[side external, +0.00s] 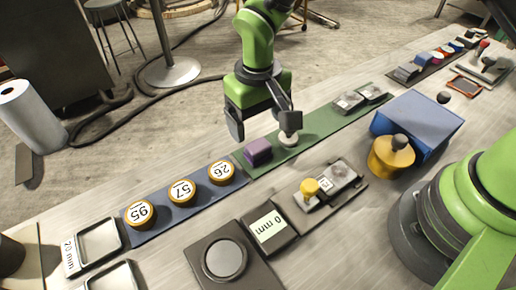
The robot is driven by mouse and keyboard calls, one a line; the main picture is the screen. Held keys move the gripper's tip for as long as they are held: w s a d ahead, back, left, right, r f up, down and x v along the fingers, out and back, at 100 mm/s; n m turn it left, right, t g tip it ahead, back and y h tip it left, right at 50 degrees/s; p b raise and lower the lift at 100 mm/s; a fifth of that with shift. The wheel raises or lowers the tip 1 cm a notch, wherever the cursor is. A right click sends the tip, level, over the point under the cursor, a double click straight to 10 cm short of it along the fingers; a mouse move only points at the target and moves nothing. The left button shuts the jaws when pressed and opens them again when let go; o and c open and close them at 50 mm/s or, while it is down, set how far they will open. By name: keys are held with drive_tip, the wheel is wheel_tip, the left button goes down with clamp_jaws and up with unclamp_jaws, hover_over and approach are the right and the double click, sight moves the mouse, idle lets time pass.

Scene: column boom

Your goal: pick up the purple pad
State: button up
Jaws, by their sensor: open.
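The purple pad (258,152) is a small block lying on the green mat (325,122), near the mat's left end. My gripper (262,128) is open and points down just above and behind the pad. Its left finger is to the left of the pad and its right finger is to the right, over a small pale round piece (288,138).
A blue mat (203,194) with round numbered pieces adjoins the green mat on the left. Grey blocks (348,102) sit farther right on the green mat. A blue box (425,115), a yellow knobbed piece (391,155) and a dark 0 mm block (268,228) stand nearer the camera.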

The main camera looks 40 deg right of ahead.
sight(258, 145)
wheel_tip(258, 145, down, 8)
drive_tip(key=shift+w+f, duration=0.1)
drive_tip(key=shift+w, duration=0.05)
idle(0.3)
drive_tip(key=shift+c, duration=0.5)
drive_tip(key=c, duration=0.9)
